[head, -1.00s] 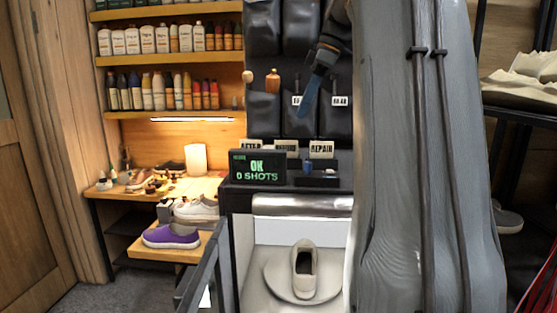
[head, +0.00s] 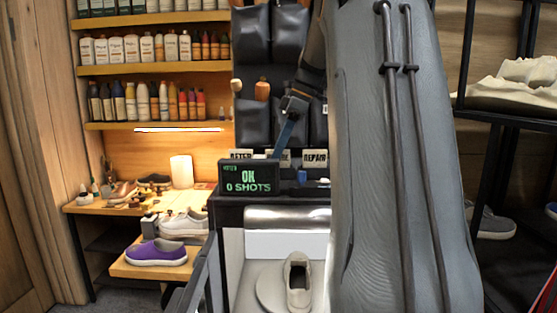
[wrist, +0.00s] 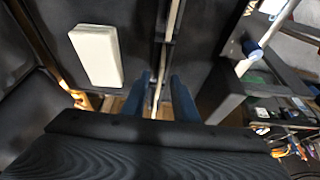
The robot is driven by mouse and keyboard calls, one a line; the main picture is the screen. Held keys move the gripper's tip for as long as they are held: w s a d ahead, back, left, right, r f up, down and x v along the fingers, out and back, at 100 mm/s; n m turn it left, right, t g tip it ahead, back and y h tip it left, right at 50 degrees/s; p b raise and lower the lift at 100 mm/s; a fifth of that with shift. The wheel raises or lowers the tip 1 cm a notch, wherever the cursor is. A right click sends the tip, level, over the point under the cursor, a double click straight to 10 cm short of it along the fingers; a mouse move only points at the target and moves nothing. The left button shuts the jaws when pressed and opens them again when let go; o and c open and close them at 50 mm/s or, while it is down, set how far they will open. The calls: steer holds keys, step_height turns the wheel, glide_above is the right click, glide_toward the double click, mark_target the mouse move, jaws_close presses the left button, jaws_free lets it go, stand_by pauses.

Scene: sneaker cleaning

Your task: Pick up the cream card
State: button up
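Three cream cards with dark lettering stand in a row behind the black display in the head view: the left card (head: 241,154), a middle card mostly hidden behind my gripper, and the right "REPAIR" card (head: 315,157). I cannot tell which one the task names. My gripper (head: 278,155) points down in front of the middle card, its blue fingers near the display's top edge. In the wrist view its two blue fingers (wrist: 164,100) are apart, with a thin pale strip between or beyond them. A cream rectangle (wrist: 97,55) lies left of them on a dark surface.
Black pockets (head: 268,45) hang behind my gripper. A purple shoe (head: 157,253) is on a wooden shelf at left.

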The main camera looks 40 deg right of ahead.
steer(key=shift+w+a+f, duration=0.15)
steer(key=shift+a+f, duration=0.05)
steer(key=shift+f, duration=0.4)
jaws_close()
